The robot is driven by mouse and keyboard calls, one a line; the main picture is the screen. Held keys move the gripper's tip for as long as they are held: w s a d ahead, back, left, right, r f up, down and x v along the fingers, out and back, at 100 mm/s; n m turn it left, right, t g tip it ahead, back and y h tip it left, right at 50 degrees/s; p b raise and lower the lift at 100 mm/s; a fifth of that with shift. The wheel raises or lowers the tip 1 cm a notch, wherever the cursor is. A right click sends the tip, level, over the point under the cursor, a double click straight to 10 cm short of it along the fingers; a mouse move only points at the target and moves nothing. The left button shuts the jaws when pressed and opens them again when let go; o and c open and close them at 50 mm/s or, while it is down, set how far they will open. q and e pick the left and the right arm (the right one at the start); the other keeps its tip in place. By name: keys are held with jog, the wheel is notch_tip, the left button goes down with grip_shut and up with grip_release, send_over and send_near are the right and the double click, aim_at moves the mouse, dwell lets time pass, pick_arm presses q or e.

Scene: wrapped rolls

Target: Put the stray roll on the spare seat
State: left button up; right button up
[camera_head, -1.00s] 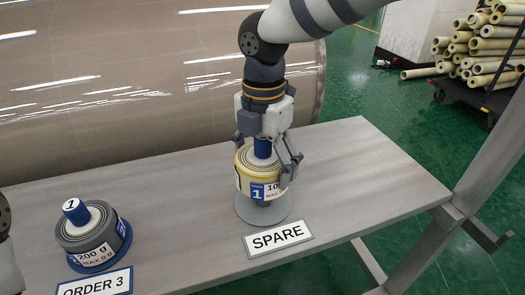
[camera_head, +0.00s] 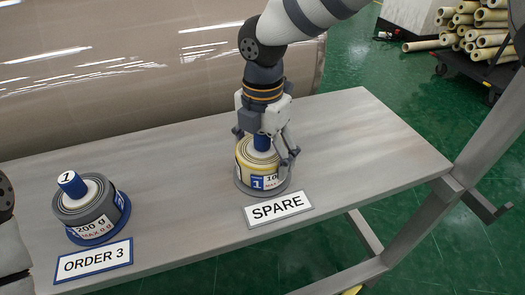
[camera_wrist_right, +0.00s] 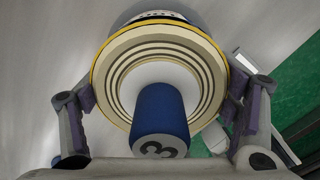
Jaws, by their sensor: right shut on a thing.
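The stray roll (camera_head: 248,165) is cream with yellow edges, a blue and white label and a blue core plug. My right gripper (camera_head: 266,150) is shut on it from above, with fingers on both sides. The roll is upright over the grey round spare seat (camera_head: 284,190), very low; whether it rests fully on it I cannot tell. The SPARE sign (camera_head: 278,208) is in front. In the right wrist view, the roll (camera_wrist_right: 165,50) lies between the fingers of my right gripper (camera_wrist_right: 160,110), and its blue plug shows a 3.
A grey roll (camera_head: 88,208) with a blue plug sits on a blue seat (camera_head: 122,205) behind the ORDER 3 sign (camera_head: 94,262). A large brown roll (camera_head: 130,90) lies behind the table (camera_head: 360,150). The table's right side is clear.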

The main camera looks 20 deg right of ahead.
jog(key=o, duration=1.2)
jog(key=shift+c, duration=0.2)
jog(key=shift+r, duration=0.1)
notch_tip(320, 180, up, 12)
jog(key=shift+f, duration=0.1)
